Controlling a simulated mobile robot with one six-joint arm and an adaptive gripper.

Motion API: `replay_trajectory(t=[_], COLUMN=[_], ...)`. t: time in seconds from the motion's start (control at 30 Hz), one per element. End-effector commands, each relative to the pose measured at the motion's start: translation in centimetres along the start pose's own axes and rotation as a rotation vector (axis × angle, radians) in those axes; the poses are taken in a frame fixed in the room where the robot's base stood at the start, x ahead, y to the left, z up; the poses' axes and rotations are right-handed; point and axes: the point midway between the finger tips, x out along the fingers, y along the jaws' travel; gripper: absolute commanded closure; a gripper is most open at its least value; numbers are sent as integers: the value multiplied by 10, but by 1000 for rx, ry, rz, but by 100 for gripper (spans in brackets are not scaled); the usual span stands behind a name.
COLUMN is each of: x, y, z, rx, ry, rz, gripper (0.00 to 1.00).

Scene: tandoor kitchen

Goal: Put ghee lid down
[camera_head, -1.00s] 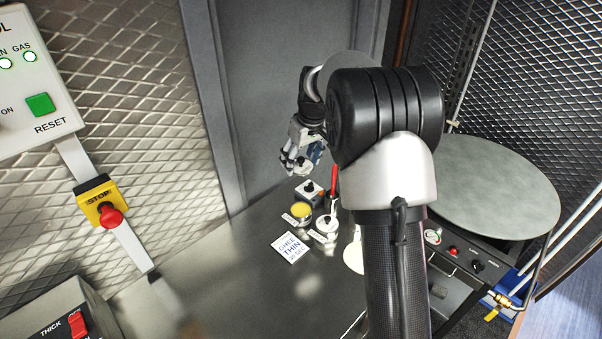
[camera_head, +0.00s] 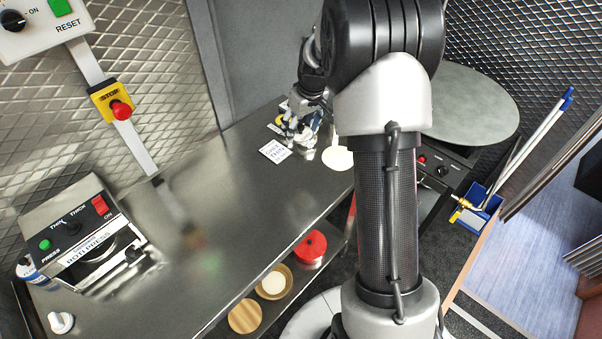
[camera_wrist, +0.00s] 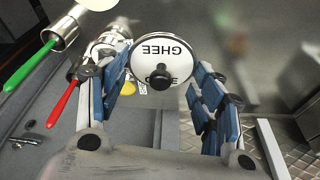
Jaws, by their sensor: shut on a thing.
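The ghee lid (camera_wrist: 161,50) is a round white disc with a dark rim, the word GHEE and a black knob. It sits between the blue-padded fingers of my gripper (camera_wrist: 161,84) in the wrist view, with its face toward the camera. My gripper (camera_head: 301,130) is shut on the lid, low over the far end of the steel counter (camera_head: 215,205). In the head view the lid itself is hard to make out among the fingers. A white card (camera_head: 275,151) lies on the counter just left of my gripper.
Metal cups with a green handle (camera_wrist: 30,65) and a red handle (camera_wrist: 62,103) stand close left of my gripper in the wrist view. A white round piece (camera_head: 337,158) lies to the right. The roti press (camera_head: 85,235) is at the near left. The middle counter is clear.

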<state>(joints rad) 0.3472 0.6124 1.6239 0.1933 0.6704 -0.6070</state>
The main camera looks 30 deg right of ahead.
Motion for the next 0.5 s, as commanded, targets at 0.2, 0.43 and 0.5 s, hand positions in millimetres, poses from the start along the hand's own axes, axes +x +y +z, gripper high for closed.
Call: replay_trajectory(t=[0.2, 0.43, 0.5], x=[63, 109, 116], y=[-1, -1, -1], z=[19, 31, 32], rx=[1, 1, 1], ry=[-6, -3, -1], rz=[-3, -1, -1], gripper=[55, 55, 55])
